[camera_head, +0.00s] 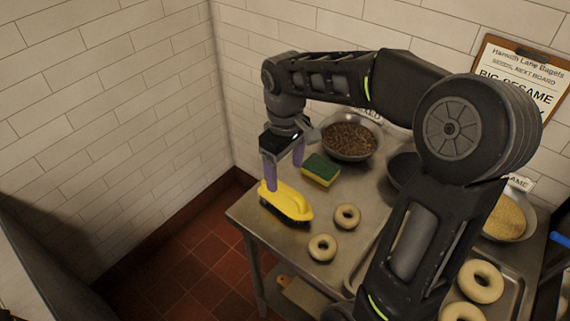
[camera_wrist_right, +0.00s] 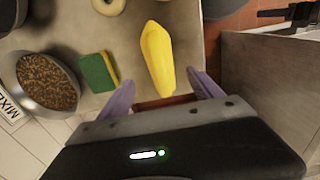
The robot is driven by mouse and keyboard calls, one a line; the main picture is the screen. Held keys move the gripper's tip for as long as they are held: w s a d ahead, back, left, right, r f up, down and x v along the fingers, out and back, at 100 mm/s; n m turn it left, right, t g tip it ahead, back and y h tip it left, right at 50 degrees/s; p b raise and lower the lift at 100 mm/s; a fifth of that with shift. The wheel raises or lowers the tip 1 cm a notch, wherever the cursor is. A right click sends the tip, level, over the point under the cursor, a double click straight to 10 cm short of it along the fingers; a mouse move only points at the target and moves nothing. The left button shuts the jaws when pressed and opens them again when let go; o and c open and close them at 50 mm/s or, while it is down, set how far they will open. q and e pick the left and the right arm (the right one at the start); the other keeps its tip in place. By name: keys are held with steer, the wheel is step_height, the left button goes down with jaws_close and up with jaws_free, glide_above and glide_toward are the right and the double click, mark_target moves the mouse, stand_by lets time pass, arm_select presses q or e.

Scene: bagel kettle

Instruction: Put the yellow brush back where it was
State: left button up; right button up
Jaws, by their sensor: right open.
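The yellow brush (camera_head: 287,201) lies on the metal table near its left corner, dark bristles down. It also shows in the right wrist view (camera_wrist_right: 157,58), with its near end between the two purple fingers. My right gripper (camera_head: 285,174) is open above and beside the back of the brush, its fingers spread. In the right wrist view the gripper (camera_wrist_right: 163,88) has visible gaps on both sides of the brush, and it holds nothing. Whether a fingertip touches the brush is not clear in the head view. My left gripper is not in view.
A green and yellow sponge (camera_head: 320,170) lies just right of the gripper. A bowl of mixed seeds (camera_head: 349,138) stands behind it. Two bagels (camera_head: 347,216) (camera_head: 322,247) lie in front. My right arm hides much of the table's middle. The table's left edge (camera_head: 246,229) is close to the brush.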

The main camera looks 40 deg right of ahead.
steer(key=shift+r, duration=0.9)
steer(key=shift+f, duration=0.1)
